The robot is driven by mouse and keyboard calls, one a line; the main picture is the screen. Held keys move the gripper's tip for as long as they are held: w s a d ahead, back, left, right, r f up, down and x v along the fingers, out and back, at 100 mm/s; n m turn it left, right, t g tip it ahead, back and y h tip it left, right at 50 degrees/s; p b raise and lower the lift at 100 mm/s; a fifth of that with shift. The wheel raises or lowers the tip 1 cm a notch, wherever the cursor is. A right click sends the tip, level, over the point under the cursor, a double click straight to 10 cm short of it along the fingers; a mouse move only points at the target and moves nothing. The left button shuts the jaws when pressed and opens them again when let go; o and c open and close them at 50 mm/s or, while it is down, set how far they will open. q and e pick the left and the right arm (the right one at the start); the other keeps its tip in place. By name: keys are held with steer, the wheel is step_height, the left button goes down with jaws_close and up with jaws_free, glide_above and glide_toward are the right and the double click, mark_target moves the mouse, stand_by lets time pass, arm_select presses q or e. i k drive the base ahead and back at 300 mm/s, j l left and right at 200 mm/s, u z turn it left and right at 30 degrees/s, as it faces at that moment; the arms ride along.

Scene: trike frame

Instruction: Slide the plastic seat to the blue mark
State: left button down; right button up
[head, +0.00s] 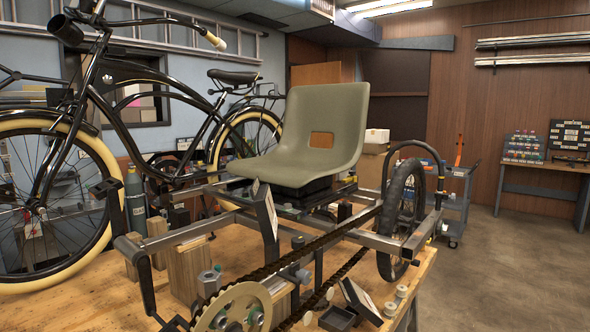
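The olive-grey plastic seat (325,125) has a square hole in its backrest. It sits upright on a dark mount (300,188) above the rails of the metal trike frame (365,238). The frame rests on wooden blocks (188,268) on a wooden bench (400,292). I cannot make out a clear blue mark on the rails; parts of them are hidden beneath the seat. Neither of my grippers is in view, and nothing is seen touching the seat.
A chain (325,240) runs from the chainring (235,308) along the frame towards the black-tyred wheel (400,215). A dark upright plate (265,212) stands before the seat. Small boxes and hardware lie at the front. A black bicycle (150,75) stands behind left.

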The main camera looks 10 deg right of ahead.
mark_target(297, 173)
steer(key=l+z, duration=0.4)
steer(key=i+l+z, duration=0.1)
steer(key=l+z, duration=0.25)
steer(key=i+l+z, duration=0.4)
steer(key=i+l, duration=0.15)
steer(key=i+l+z, duration=0.4)
steer(key=i+u, duration=0.2)
steer(key=i, duration=0.2)
steer(key=i+l+u, duration=0.2)
steer(key=i, duration=0.2)
steer(key=i+l+u, duration=0.25)
steer(key=i, duration=0.15)
steer(key=i+u, duration=0.25)
steer(key=u, duration=0.25)
steer(key=i+l+u, duration=0.15)
steer(key=u, duration=0.3)
steer(key=i+l+u, duration=0.2)
steer(key=u, duration=0.3)
steer(key=i+l+u, duration=0.15)
steer(key=l+u, duration=0.15)
steer(key=u, duration=0.2)
